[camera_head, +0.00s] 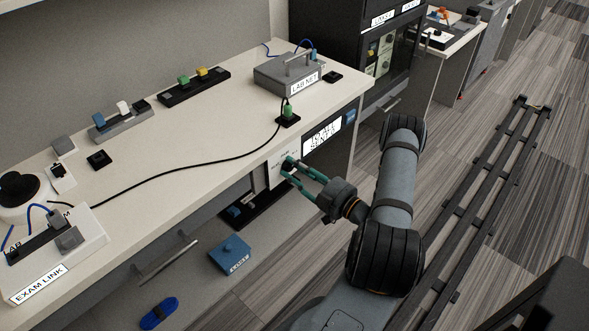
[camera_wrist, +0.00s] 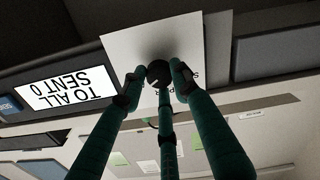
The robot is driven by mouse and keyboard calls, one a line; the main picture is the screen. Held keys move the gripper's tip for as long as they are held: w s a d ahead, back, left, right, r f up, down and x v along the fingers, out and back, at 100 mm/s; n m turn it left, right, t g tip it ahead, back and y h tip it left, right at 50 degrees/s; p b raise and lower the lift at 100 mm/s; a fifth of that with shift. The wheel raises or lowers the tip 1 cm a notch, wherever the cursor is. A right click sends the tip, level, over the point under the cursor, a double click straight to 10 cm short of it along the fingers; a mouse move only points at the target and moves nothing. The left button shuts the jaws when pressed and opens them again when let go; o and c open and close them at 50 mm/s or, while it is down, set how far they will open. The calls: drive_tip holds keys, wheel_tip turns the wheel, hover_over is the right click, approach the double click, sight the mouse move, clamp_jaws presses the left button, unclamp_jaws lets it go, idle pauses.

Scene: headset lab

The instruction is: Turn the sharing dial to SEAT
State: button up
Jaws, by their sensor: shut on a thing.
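The sharing dial is a small black knob (camera_head: 288,163) on a white plate (camera_head: 274,176) at the desk's front edge. In the wrist view the dial (camera_wrist: 158,72) shows near the middle of its plate (camera_wrist: 125,47), with a pale pointer mark. The plate's lettering is mostly covered by my fingers, so I cannot read which position the pointer marks. My gripper (camera_head: 295,171) has its green fingers closed around the knob; in the wrist view my gripper (camera_wrist: 157,84) has fingertips on either side of it.
A lit display (camera_head: 322,137) reading "TO ALL" and "SENT 0" sits right of the plate, with a blue button (camera_head: 349,117) beyond it. The desktop (camera_head: 210,130) holds a LAB NET box (camera_head: 290,75), a black cable and small switches. A blue box (camera_head: 231,254) is below the desk.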

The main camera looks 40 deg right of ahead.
drive_tip(key=shift+a+n, duration=0.25)
drive_tip(key=shift+n, duration=0.35)
drive_tip(key=shift+c, duration=0.2)
drive_tip(key=n+p, duration=0.1)
drive_tip(key=n, duration=0.3)
drive_tip(key=n+p, duration=0.1)
drive_tip(key=n, duration=0.5)
drive_tip(key=shift+a+n+p, duration=0.1)
drive_tip(key=shift+n+p, duration=0.2)
drive_tip(key=shift+n, duration=0.1)
drive_tip(key=n, duration=0.5)
drive_tip(key=shift+f, duration=0.2)
drive_tip(key=n, duration=0.7)
drive_tip(key=shift+f+p, duration=0.15)
drive_tip(key=shift+p, duration=0.2)
drive_tip(key=o, duration=1.1)
drive_tip(key=shift+d, duration=0.2)
